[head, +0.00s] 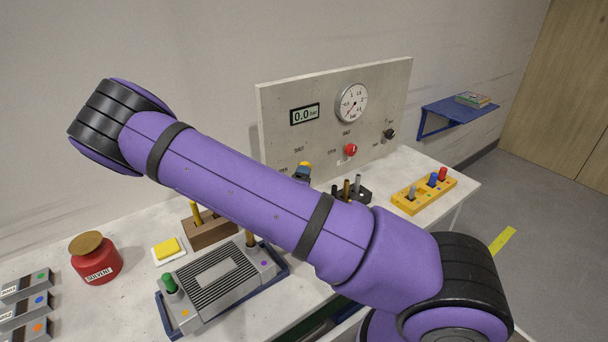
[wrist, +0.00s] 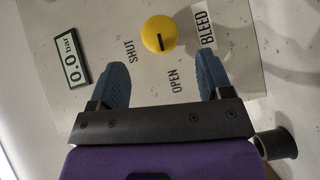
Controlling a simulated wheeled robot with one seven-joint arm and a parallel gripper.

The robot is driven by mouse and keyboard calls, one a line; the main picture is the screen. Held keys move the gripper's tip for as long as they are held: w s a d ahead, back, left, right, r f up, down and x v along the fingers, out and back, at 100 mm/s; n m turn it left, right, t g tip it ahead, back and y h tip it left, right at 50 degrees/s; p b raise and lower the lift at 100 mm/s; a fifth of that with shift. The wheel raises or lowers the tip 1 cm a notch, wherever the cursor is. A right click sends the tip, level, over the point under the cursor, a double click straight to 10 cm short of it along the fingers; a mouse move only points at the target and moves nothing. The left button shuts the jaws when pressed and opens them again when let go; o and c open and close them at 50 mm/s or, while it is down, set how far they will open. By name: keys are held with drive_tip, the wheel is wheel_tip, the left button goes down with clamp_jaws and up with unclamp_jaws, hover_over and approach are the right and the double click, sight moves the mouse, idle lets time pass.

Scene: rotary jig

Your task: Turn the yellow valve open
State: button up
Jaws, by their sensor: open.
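The yellow valve (wrist: 159,34) is a round knob with a short dark mark, on the pale panel (wrist: 100,25). In the wrist view, SHUT is printed to its lower left and OPEN to its lower right; the mark points down the picture, between the two words. My gripper (wrist: 163,62) is open, its blue fingers apart and empty. The fingertips lie just short of the knob in the picture, one toward each side; I see no contact. In the head view, a bit of the yellow valve (head: 305,165) shows above my gripper (head: 303,174), which my arm partly hides.
The panel also carries a red knob (head: 350,150), a black knob (head: 389,134), a dial gauge (head: 351,104) and a display (head: 305,114) reading 0.0 bar. A dark holder (head: 363,193) with upright pegs and a yellow block (head: 424,194) stand to the right on the bench.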

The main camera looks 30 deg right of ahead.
drive_tip(key=shift+v, duration=1.8)
